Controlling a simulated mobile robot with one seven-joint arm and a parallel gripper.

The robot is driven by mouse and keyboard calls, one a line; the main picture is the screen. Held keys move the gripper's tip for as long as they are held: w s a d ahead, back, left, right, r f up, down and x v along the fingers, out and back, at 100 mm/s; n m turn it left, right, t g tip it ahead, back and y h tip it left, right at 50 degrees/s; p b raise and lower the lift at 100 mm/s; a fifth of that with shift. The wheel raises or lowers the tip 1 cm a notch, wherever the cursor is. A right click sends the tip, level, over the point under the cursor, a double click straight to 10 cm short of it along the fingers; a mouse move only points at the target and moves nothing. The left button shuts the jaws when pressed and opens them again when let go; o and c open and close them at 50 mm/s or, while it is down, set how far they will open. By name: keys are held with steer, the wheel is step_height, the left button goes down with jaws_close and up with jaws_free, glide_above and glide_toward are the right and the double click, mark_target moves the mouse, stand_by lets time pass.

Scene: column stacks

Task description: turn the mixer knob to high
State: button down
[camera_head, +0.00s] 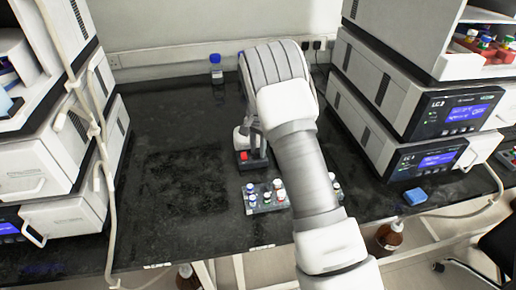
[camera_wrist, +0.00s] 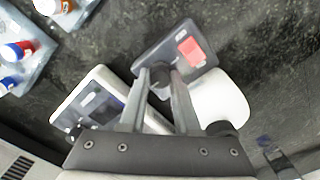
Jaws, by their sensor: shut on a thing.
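The mixer (camera_wrist: 200,65) shows in the wrist view as a small dark panel with a red square on it. Its dark round knob (camera_wrist: 160,93) sits between the fingers of my gripper (camera_wrist: 161,78), which is shut on it. The knob's pointer and markings are too small or covered to read. In the head view, only part of the mixer (camera_head: 244,157) shows, with its red patch, on the black bench. My own arm hides the rest of it and most of the gripper.
A rack of capped vials (camera_head: 251,208) stands close in front of the mixer. A white device with a screen (camera_wrist: 68,117) lies beside the fingers in the wrist view. Instrument stacks flank the bench. A blue-capped bottle (camera_head: 216,73) stands behind. The bench left of the mixer is clear.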

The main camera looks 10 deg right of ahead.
mark_target(258, 151)
stand_by(0.4)
steer(key=c, duration=0.6)
jaws_free()
steer(key=shift+r, duration=0.15)
step_height(258, 151, up, 17)
steer(key=shift+r+p, duration=0.1)
steer(key=shift+p, duration=0.95)
